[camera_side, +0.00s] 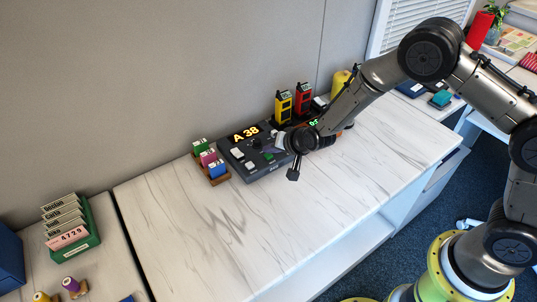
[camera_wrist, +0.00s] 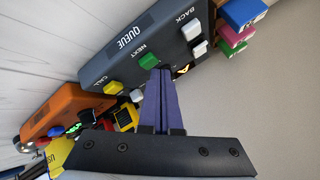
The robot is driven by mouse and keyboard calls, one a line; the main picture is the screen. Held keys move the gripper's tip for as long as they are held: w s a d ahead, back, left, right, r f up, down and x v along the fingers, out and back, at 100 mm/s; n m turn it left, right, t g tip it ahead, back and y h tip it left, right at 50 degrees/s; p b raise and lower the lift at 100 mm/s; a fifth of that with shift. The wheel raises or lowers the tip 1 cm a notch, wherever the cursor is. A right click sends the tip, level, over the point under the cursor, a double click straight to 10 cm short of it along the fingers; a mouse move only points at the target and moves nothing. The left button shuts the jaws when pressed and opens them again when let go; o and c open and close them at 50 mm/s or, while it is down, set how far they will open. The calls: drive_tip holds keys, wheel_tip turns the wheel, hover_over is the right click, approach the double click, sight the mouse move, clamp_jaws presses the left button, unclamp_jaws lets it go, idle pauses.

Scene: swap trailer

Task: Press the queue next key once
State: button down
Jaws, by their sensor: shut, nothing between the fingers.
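The dark grey queue console (camera_side: 262,170) stands on the marble-topped counter, its display (camera_side: 245,134) reading A 38. In the wrist view the console (camera_wrist: 120,62) carries the words QUEUE, NEXT, CALL and BACK. The green key (camera_wrist: 147,60) beside the word NEXT lies right at my fingertips; whether they touch it I cannot tell. In the side view my gripper (camera_side: 279,143) partly covers the console's right part.
An orange device (camera_wrist: 65,108) stands close beside the console. Small green, pink and blue blocks (camera_side: 208,158) stand in a brown holder at its left. Yellow (camera_side: 283,106) and red (camera_side: 303,98) handhelds stand behind. The counter's front (camera_side: 270,220) is clear.

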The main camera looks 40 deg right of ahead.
drive_tip(key=shift+r, duration=0.35)
drive_tip(key=shift+r, duration=2.55)
